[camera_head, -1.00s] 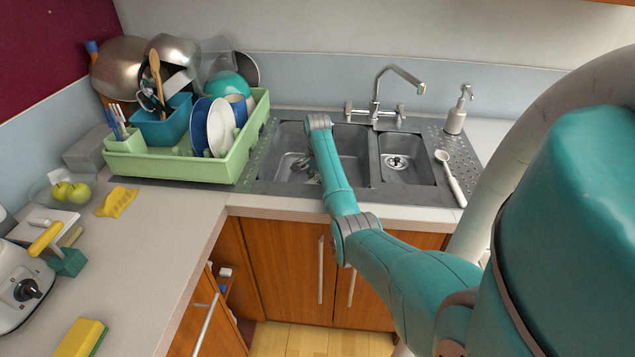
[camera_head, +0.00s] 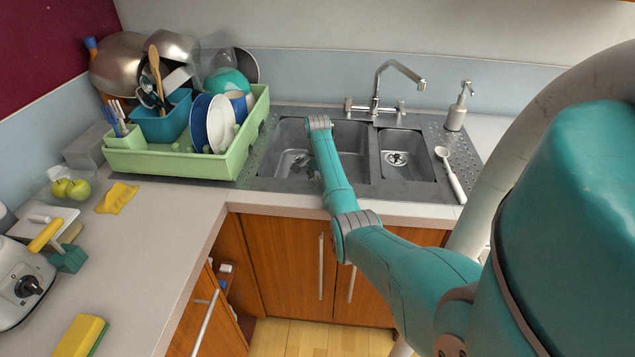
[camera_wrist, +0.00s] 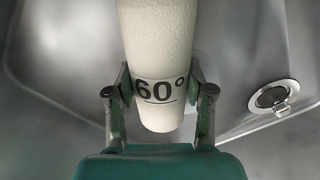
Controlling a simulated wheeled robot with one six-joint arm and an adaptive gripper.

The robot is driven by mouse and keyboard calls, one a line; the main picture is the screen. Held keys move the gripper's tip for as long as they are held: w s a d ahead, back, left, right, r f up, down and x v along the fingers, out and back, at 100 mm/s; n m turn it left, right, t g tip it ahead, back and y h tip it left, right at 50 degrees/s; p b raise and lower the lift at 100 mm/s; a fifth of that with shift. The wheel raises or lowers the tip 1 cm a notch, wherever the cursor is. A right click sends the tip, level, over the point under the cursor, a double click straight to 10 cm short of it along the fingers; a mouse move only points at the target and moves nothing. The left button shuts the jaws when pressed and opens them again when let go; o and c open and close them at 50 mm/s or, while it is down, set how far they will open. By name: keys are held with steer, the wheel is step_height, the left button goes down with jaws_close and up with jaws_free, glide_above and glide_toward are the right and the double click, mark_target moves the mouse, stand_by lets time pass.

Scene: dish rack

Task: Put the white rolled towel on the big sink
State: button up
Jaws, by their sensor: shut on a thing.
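The white rolled towel (camera_wrist: 158,40), marked "60°", is between the two fingers of my gripper (camera_wrist: 158,88) in the wrist view. The fingers are shut on it near its lower end, and its far end runs out of the top of the picture. The big sink (camera_head: 352,140) is the left, larger metal basin in the head view. Its grey floor (camera_wrist: 60,120) and round drain (camera_wrist: 272,98) show behind the towel in the wrist view. In the head view my arm reaches over this basin and hides most of my gripper; I cannot make out the towel there.
The small sink (camera_head: 409,170) lies right of the big one, with a tap (camera_head: 376,92) behind. A green dish rack (camera_head: 150,164) with plates stands at left. A soap dispenser (camera_head: 456,112) and white spoon (camera_head: 452,178) are at right.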

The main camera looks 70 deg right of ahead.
steer(key=shift+f, duration=0.15)
steer(key=o, duration=1.3)
steer(key=shift+o, duration=0.2)
step_height(320, 180, up, 12)
jaws_close()
stand_by(0.9)
